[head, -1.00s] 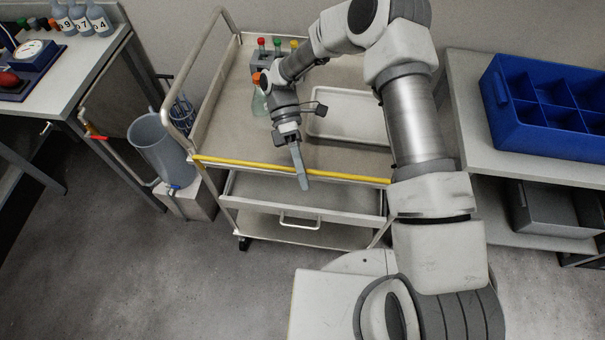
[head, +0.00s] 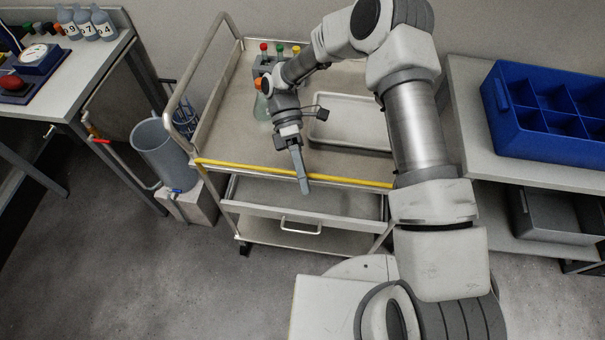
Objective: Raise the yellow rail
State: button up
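The yellow rail (head: 235,167) runs along the front edge of the cart's top shelf, level with the rim. My gripper (head: 304,186) points down at the middle of the rail, and its fingers cover a short stretch of it. The fingers look close together from this side. I cannot tell whether they touch the rail, stand in front of it or hold it.
The cart (head: 212,120) holds a white tray (head: 345,143), a flask (head: 262,108) and several capped tubes. Its drawer (head: 300,222) sits below the rail. A grey bucket (head: 160,150) stands left. A blue divided crate (head: 540,140) sits on the right bench.

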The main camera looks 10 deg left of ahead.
jog(key=p+v, duration=0.1)
jog(key=v, duration=1.1)
jog(key=shift+p, duration=0.4)
jog(key=shift+s, duration=0.1)
